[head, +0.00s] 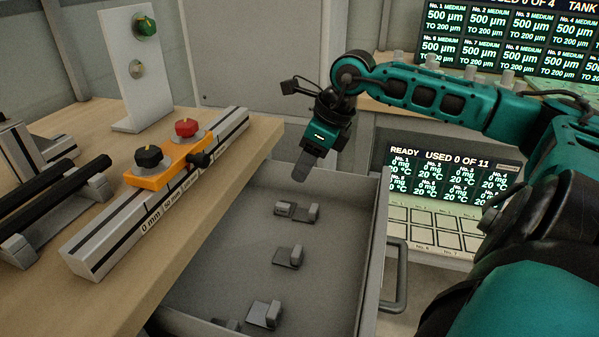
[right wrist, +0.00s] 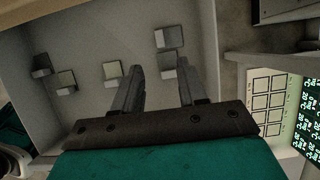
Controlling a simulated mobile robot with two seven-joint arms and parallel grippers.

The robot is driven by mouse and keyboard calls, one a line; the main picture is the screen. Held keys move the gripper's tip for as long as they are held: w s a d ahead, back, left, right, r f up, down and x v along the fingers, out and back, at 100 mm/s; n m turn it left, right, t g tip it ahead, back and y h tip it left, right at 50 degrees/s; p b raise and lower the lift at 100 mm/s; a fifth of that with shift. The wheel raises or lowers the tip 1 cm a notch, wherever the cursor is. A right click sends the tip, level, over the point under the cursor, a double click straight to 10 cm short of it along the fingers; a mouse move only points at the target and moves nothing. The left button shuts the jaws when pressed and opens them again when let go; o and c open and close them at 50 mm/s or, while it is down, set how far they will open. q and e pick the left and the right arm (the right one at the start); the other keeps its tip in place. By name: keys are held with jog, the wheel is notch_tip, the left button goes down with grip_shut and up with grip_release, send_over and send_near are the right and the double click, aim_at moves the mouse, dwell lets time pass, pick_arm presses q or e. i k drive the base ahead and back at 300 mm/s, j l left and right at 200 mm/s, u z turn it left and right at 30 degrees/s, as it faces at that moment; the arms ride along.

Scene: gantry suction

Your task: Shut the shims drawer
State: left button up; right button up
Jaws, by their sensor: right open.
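The shims drawer (head: 350,200) is a grey open-topped drawer that stands pulled out beside the wooden bench. Several small grey shims (head: 289,257) lie on its floor. A grey bar handle (head: 398,276) is on its right-hand front. My right gripper (head: 302,169) is over the far part of the drawer, with its fingers pointing down. In the right wrist view its two fingers (right wrist: 160,78) are apart with nothing held between them, above the drawer floor (right wrist: 95,35). My left gripper is not in view.
The wooden bench (head: 262,133) carries a scaled metal rail (head: 115,240) with an orange block (head: 165,165), close to the drawer's left. A screen (head: 455,175) and a panel of pale squares (head: 428,225) stand beyond the handle. A grey cabinet (head: 265,50) is behind.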

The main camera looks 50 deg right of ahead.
aim_at(335, 290)
jog(key=k, duration=1.5)
